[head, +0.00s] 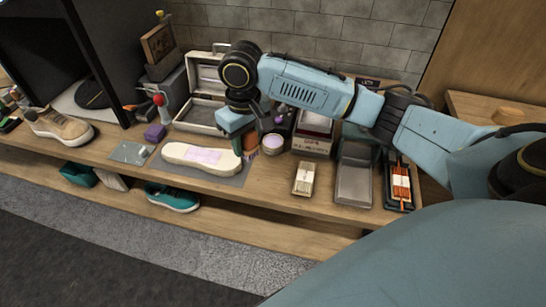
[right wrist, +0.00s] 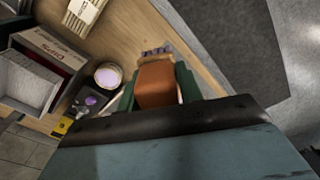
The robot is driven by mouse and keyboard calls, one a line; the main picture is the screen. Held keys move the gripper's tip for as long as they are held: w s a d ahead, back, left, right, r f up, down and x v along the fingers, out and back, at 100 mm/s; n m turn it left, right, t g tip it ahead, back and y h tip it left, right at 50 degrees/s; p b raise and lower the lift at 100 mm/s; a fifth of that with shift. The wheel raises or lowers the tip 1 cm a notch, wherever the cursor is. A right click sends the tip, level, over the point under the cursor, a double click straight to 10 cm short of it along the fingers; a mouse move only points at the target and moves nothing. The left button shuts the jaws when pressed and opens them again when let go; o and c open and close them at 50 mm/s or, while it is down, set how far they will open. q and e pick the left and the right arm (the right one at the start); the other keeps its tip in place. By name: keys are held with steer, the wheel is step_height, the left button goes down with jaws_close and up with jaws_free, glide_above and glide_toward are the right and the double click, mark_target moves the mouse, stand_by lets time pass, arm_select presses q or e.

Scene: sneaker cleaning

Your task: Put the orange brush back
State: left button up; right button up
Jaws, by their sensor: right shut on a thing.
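The orange brush (right wrist: 157,84) shows in the right wrist view as an orange-brown block between the green fingers of my right gripper (right wrist: 155,92). In the head view, my right gripper (head: 249,146) is shut on it above the workbench, just right of a long white shoe-shaped form (head: 202,158) and left of a round jar (head: 273,143). The brush is mostly hidden there by the gripper. A black tray (head: 389,192) holding orange-striped items (head: 401,183) sits at the bench's right end. My left gripper is not in view.
A cream block (head: 303,179) and an empty grey tray (head: 354,176) stand right of centre. An open case (head: 197,121) is behind the shoe form. A beige sneaker (head: 60,127) is far left, and a teal sneaker (head: 172,197) is below the bench top.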

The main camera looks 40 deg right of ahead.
steer(key=n+p, duration=0.1)
steer(key=n, duration=0.1)
glide_toward(265, 176)
steer(key=shift+w+a+f, duration=0.1)
steer(key=shift+w+f, duration=0.05)
steer(key=shift+f, duration=0.75)
steer(key=shift+f+b, duration=0.45)
steer(key=shift+f, duration=1.55)
steer(key=shift+f, duration=0.2)
steer(key=o, duration=0.9)
steer(key=shift+r, duration=0.1)
step_height(265, 176, up, 12)
steer(key=shift+r+p, duration=0.1)
steer(key=shift+p, duration=0.6)
